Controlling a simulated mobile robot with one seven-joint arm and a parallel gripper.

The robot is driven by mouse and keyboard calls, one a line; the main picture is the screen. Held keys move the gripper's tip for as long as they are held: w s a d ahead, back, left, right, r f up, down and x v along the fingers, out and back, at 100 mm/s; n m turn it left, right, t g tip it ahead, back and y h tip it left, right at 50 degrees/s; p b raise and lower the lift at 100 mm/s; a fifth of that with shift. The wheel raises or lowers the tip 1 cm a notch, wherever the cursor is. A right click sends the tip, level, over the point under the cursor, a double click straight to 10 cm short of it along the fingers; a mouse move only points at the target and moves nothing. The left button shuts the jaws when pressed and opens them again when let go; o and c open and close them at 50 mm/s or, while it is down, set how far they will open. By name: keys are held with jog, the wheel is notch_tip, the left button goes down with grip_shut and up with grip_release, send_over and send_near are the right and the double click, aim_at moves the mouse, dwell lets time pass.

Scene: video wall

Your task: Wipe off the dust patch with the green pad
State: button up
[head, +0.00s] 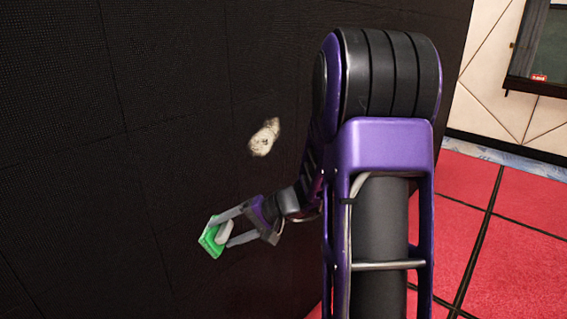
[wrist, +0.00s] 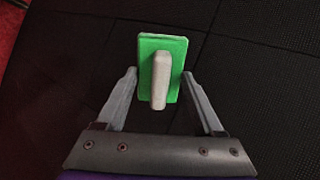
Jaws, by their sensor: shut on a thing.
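The dust patch (head: 264,137) is a pale beige smear on the black video wall (head: 180,60). My gripper (head: 225,233) is below and to the left of the patch in the head view. It is shut on the green pad (head: 208,238), gripping its pale handle (head: 225,231). In the wrist view the green pad (wrist: 172,48) and its light grey handle (wrist: 161,80) show between my fingers (wrist: 160,82). The pad's face points toward the wall; I cannot tell whether it touches. The dust patch does not show in the wrist view.
The dark wall is made of panels with thin seams and fills the left. A red tiled floor (head: 490,215) lies at the right. Beyond it is a beige wall (head: 490,90) with a dark framed panel (head: 540,55). The wall around the patch is bare.

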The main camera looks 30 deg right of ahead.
jog(key=w+d+r+m+t+h, duration=0.2)
jog(key=d+r+m+t, duration=0.3)
jog(key=d, duration=0.3)
jog(key=w+d+r+m+t+h, duration=0.1)
jog(key=w+d+r+m+t, duration=0.1)
jog(key=d+r+t, duration=0.45)
jog(key=shift+g, duration=0.55)
jog(key=w, duration=0.2)
jog(key=w+p, duration=0.1)
jog(key=w, duration=0.2)
jog(key=shift+w+d+r, duration=0.15)
jog(key=shift+w, duration=0.1)
jog(key=shift+b+x, duration=0.45)
jog(key=shift+x, duration=0.5)
jog(key=shift+w+d+b, duration=0.3)
jog(key=shift+d, duration=0.7)
jog(key=shift+w+d+b, duration=0.25)
jog(key=shift+w+d, duration=0.05)
jog(key=shift+d, duration=0.7)
jog(key=shift+w+d+b, duration=0.25)
jog(key=shift+w+d, duration=0.25)
jog(key=shift+d, duration=0.7)
jog(key=shift+w+d+b, duration=0.3)
jog(key=shift+w+d, duration=0.2)
jog(key=shift+d, duration=0.75)
jog(key=shift+w+d+b, duration=0.25)
jog(key=shift+w+d, duration=0.2)
jog(key=shift+d, duration=0.75)
jog(key=shift+b, duration=0.55)
